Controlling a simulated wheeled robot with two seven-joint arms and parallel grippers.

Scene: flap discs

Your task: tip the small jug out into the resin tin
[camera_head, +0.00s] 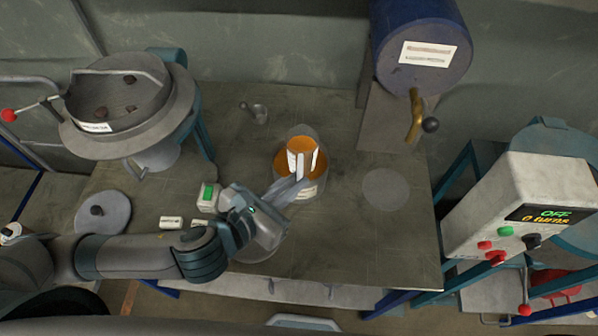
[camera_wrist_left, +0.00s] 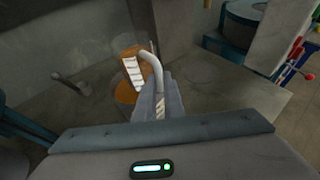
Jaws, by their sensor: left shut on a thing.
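The small jug (camera_head: 302,148) is orange inside with a white label; it also shows in the left wrist view (camera_wrist_left: 133,72). It is over the resin tin (camera_head: 309,192), and looks close to upright. The tin is a wide round vessel with orange inside, partly hidden by the jug and my fingers; its orange also shows in the left wrist view (camera_wrist_left: 124,93). My left gripper (camera_head: 298,180) is shut on the jug's pale curved handle (camera_wrist_left: 152,66). I cannot tell whether the jug touches the tin. My right gripper is not in view.
A pale disc (camera_head: 385,188) lies right of the tin. A blue drum (camera_head: 420,45) with a brass tap (camera_head: 415,118) overhangs the back right. A control box (camera_head: 510,205) stands right.

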